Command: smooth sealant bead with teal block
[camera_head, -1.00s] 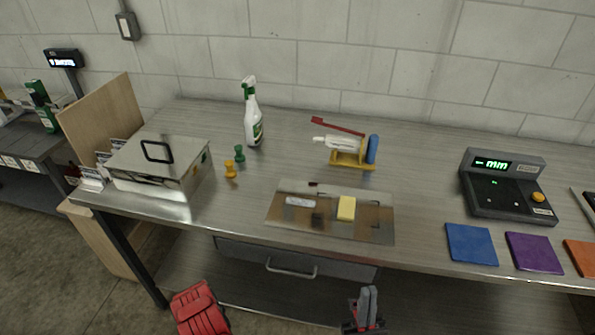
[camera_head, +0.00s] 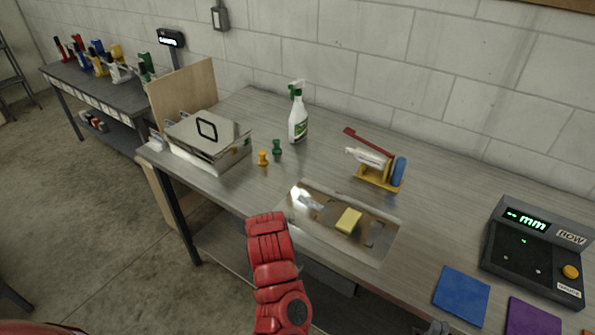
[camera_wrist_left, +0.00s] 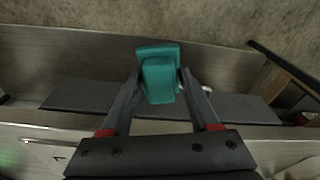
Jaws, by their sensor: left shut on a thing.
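My left gripper (camera_wrist_left: 160,88) is shut on the teal block (camera_wrist_left: 160,78) in the left wrist view, with a finger on each side of it. The block hangs over the drawer front and lower shelf area. In the head view my red left forearm reaches up to the bench's front edge; its gripper and the block are hidden there. I cannot make out a sealant bead. My right gripper (camera_head: 432,327) barely shows at the bottom edge; its jaws are unclear.
A lidded metal box (camera_head: 205,142), green and orange pegs (camera_head: 277,147), a spray bottle (camera_head: 298,115) and a yellow stand with a white tube (camera_head: 372,160) stand around the panel. A grey display unit (camera_head: 535,250) and blue mat (camera_head: 461,294) are at right.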

